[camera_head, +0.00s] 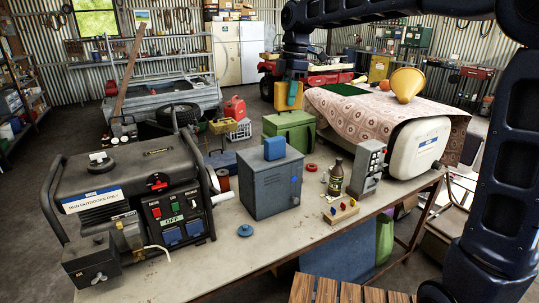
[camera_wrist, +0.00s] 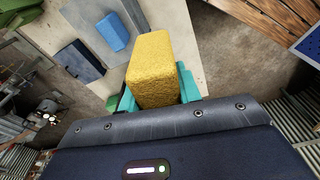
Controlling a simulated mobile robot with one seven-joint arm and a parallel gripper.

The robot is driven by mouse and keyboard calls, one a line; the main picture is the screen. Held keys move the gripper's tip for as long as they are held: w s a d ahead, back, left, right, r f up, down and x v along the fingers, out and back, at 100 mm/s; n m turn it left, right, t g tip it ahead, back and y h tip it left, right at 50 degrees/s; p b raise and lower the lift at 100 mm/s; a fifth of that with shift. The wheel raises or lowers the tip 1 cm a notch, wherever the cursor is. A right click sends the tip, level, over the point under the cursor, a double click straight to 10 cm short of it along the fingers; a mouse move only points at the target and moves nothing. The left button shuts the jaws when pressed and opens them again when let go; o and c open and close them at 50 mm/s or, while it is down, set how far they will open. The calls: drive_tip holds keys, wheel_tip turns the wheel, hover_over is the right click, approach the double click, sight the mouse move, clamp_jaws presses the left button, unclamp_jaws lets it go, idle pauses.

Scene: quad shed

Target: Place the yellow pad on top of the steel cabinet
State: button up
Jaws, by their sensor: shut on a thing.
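The steel cabinet (camera_head: 260,190) is a blue-grey box standing on the workbench. A blue pad (camera_head: 275,148) lies on its top; this pad also shows in the wrist view (camera_wrist: 113,32). My gripper (camera_head: 289,98) hangs above and beyond the cabinet in the head view, apart from it. It is shut on the yellow pad (camera_wrist: 157,62), a rough block between the teal fingers in the wrist view.
A generator (camera_head: 125,190) stands left of the cabinet on the workbench (camera_head: 250,255). To the right are a brown bottle (camera_head: 336,178), a grey control box (camera_head: 368,168) and a wooden block with coloured pegs (camera_head: 341,211). A green box (camera_head: 290,130) is behind the cabinet.

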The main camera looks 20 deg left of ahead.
wheel_tip(320, 180, up, 3)
drive_tip(key=shift+f, duration=0.15)
drive_tip(key=shift+w+a+f+n, duration=0.55)
drive_tip(key=shift+w+a+n, duration=0.65)
drive_tip(key=shift+w+a, duration=6.1)
drive_tip(key=f, duration=0.8)
drive_tip(key=w+d+f, duration=0.1)
drive_tip(key=f, duration=1.5)
drive_tip(key=shift+w+d+f, duration=0.3)
drive_tip(key=shift+d, duration=0.1)
drive_tip(key=shift+f, duration=0.1)
drive_tip(key=o, duration=1)
drive_tip(key=shift+c, duration=0.2)
wheel_tip(320, 180, up, 12)
drive_tip(key=w+d, duration=0.1)
